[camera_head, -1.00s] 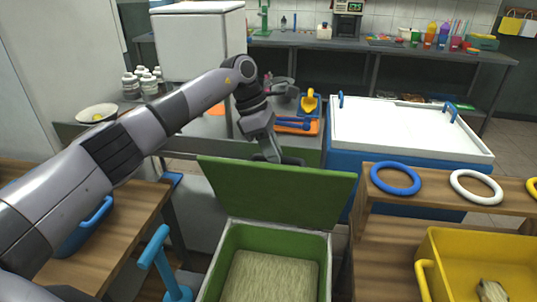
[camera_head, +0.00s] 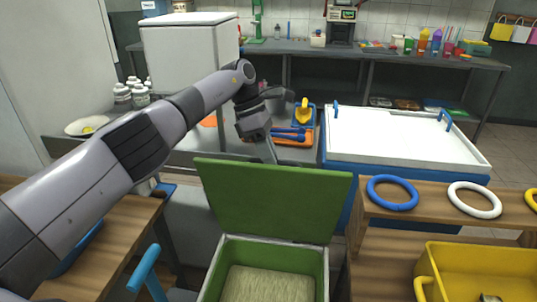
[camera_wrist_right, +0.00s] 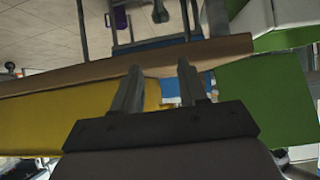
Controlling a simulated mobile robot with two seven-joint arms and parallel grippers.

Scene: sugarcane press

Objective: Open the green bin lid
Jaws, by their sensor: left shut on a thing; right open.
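The green bin (camera_head: 322,275) stands at the bottom middle of the head view, with a tan textured surface inside it. Its green lid (camera_head: 275,205) is hinged up at the far side and stands steeply raised, so the bin is open to view. My left gripper (camera_head: 268,152) is at the lid's top edge, shut on the lid. Its fingertips are partly hidden behind the lid. My right gripper (camera_wrist_right: 160,80) shows in the right wrist view with its two fingers apart and nothing between them. It is out of the head view.
A wooden shelf with blue (camera_head: 392,192) and white (camera_head: 474,199) rings and a yellow bin (camera_head: 480,262) stands at right. A blue chest with a white top (camera_head: 400,138) is behind. A grey table with an orange tray (camera_head: 295,138) lies beyond the lid.

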